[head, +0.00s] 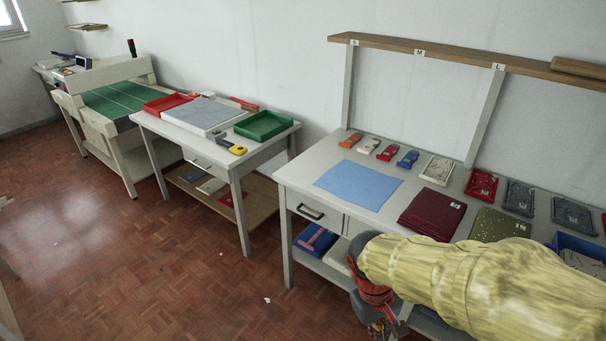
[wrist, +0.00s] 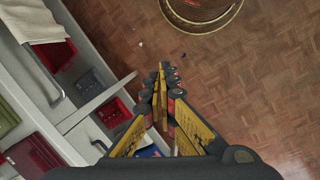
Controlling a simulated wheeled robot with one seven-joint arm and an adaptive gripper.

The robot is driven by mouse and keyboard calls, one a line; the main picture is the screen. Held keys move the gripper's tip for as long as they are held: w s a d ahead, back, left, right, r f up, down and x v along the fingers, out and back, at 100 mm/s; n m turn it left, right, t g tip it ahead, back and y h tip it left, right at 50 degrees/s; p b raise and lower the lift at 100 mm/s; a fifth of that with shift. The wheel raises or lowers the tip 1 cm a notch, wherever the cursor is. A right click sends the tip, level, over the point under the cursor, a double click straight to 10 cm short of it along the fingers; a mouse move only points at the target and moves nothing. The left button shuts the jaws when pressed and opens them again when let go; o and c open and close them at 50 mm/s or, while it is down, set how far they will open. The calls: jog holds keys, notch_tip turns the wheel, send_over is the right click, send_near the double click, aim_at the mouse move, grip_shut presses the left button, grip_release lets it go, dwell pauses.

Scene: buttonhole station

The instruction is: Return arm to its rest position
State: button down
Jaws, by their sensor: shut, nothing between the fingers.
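My arm, in a yellow cover, reaches in from the lower right of the head view. My gripper (wrist: 162,72) shows in the wrist view with its yellow-and-black fingers together at the tips and nothing between them. In the head view it is only partly visible at the bottom edge (head: 388,326), in front of the right table (head: 292,190). In the wrist view the fingertips are over the parquet floor (wrist: 250,80), beside the table's open shelves.
The right table carries a blue cloth (head: 358,185), a maroon folded cloth (head: 432,214) and several small trays. A middle table (head: 160,128) holds a green tray (head: 264,125) and a red tray (head: 167,102). A round object (wrist: 203,12) stands on the floor. Open floor lies left.

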jog(key=s+d+r+m+t+y, duration=0.1)
jog(key=s+r+m+t, duration=0.1)
jog(key=r, duration=0.5)
jog(key=s+d+r+m+t+y, duration=0.1)
jog(key=s+r+t, duration=0.3)
jog(key=r, duration=0.4)
jog(key=shift+r+m, duration=0.2)
jog(key=shift+m, duration=0.4)
